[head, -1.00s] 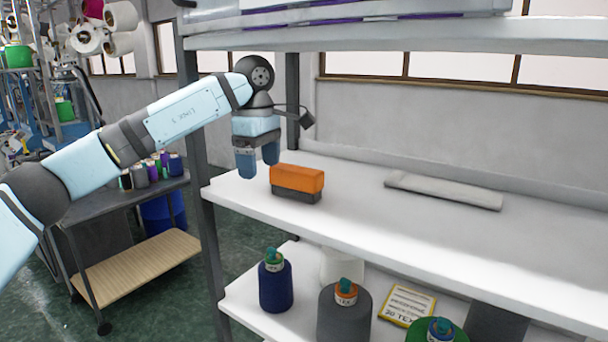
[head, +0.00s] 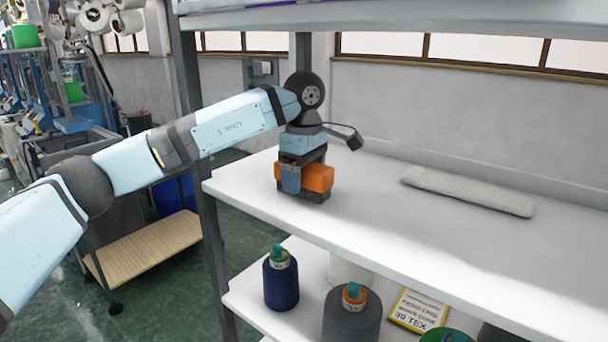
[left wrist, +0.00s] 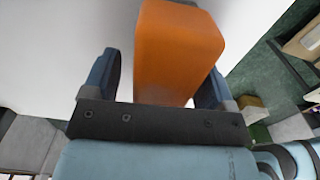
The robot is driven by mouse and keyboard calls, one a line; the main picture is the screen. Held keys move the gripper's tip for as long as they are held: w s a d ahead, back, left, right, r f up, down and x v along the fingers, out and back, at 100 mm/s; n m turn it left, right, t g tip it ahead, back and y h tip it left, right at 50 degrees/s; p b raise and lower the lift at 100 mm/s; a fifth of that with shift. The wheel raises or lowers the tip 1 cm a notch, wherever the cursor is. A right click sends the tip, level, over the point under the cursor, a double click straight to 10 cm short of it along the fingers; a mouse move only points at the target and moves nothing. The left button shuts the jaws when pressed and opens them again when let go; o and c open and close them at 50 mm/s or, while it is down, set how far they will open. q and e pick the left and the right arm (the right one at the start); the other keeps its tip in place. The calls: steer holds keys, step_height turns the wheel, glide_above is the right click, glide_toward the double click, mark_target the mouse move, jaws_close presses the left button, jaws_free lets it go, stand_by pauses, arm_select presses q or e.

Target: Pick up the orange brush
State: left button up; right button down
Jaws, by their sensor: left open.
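The orange brush (head: 318,177), an orange block with a dark underside, rests on the upper white shelf (head: 400,225) near its left end. My left gripper (head: 301,182) is over it, pointing down, with one finger in front of the brush. In the left wrist view, the orange brush (left wrist: 178,50) stands between the two open fingers of my left gripper (left wrist: 160,82). The right finger is close to or touching its side, and a gap shows at the left finger. My right gripper is not in view.
A grey-white flat piece (head: 468,190) lies farther right on the same shelf. The lower shelf holds a blue cone (head: 281,283), a grey cone (head: 350,318) and a yellow-edged label card (head: 418,310). A shelf post (head: 205,200) stands left of the brush. The shelf's middle is clear.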

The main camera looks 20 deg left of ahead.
arm_select(q)
steer(key=shift+a+f, duration=0.1)
steer(key=shift+f, duration=0.5)
steer(key=c, duration=1)
steer(key=shift+r, duration=0.2)
steer(key=shift+c, duration=0.2)
steer(key=shift+r+b, duration=0.3)
steer(key=shift+r, duration=0.4)
steer(key=shift+s+d+r+b, duration=0.15)
steer(key=shift+d+r+b, duration=0.25)
steer(key=shift+r, duration=0.45)
steer(key=s+d+b, duration=0.1)
steer(key=s+d, duration=0.1)
steer(key=d, duration=0.3)
steer(key=s+d, duration=0.1)
steer(key=d, duration=0.4)
steer(key=s+d+b, duration=0.1)
steer(key=s+d, duration=0.1)
steer(key=d, duration=0.3)
steer(key=shift+s+d+b, duration=0.3)
steer(key=shift+b, duration=0.05)
steer(key=shift+s+d, duration=0.15)
steer(key=shift+d, duration=0.2)
